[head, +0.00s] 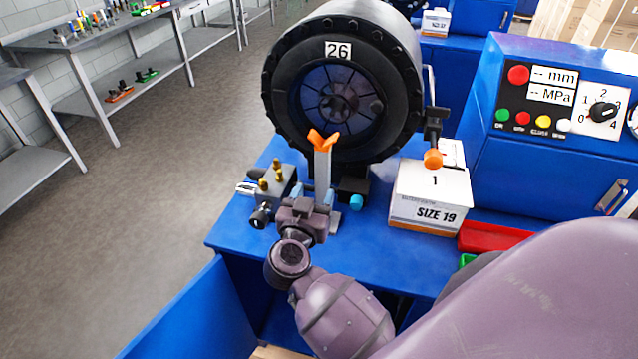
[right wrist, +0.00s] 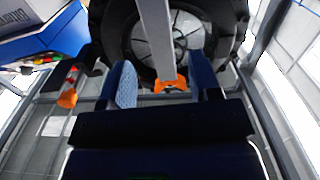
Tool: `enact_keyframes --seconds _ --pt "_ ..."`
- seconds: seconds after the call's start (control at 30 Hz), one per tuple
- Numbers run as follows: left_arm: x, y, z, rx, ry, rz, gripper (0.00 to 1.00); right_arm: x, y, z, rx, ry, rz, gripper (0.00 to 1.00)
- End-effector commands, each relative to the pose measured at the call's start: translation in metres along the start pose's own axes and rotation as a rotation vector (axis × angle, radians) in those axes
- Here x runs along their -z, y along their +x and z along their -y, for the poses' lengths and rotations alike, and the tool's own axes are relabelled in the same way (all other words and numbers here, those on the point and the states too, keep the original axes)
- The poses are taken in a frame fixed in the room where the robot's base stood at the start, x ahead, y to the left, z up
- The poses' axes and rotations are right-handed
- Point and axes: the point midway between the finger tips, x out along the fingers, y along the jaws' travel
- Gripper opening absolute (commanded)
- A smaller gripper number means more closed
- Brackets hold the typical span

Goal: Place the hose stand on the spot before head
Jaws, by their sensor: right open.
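The hose stand (head: 322,170) is a grey upright post with an orange V-shaped fork on top. It stands on the blue bench in front of the black crimper head (head: 338,95) marked 26. In the right wrist view the post (right wrist: 157,40) and its orange fork show between the fingers, against the head's dark opening. My right gripper (head: 312,196) is open at the lower part of the post, one pale blue finger on each side. In the right wrist view its fingers (right wrist: 163,82) have gaps to the post. The stand's foot is mostly hidden by the gripper. My left gripper is not in view.
A grey valve block (head: 275,187) with brass fittings sits close left of the stand. Right are a SIZE 19 box (head: 430,195), an orange-knobbed lever (head: 433,158), a red tray (head: 490,238) and a blue control panel (head: 560,90). Bare blue bench (head: 235,225) lies at the front left.

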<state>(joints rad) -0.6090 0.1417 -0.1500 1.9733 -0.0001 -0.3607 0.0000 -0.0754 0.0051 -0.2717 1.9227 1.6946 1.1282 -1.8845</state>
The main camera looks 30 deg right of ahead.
Motion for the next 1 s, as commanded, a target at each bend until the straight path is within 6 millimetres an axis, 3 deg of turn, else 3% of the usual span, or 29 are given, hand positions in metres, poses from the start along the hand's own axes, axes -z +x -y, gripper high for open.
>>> enact_keyframes --seconds 0.2,0.4,1.0 --pt "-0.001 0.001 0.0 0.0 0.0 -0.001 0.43 -0.001 -0.04 -0.001 -0.001 0.001 0.003 0.57" --pt "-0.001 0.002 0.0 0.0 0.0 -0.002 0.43 0.0 -0.059 0.0 -0.001 0.0 0.001 0.57" --pt "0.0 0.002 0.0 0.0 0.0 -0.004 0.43 0.0 -0.064 0.0 -0.001 0.001 -0.001 0.57"
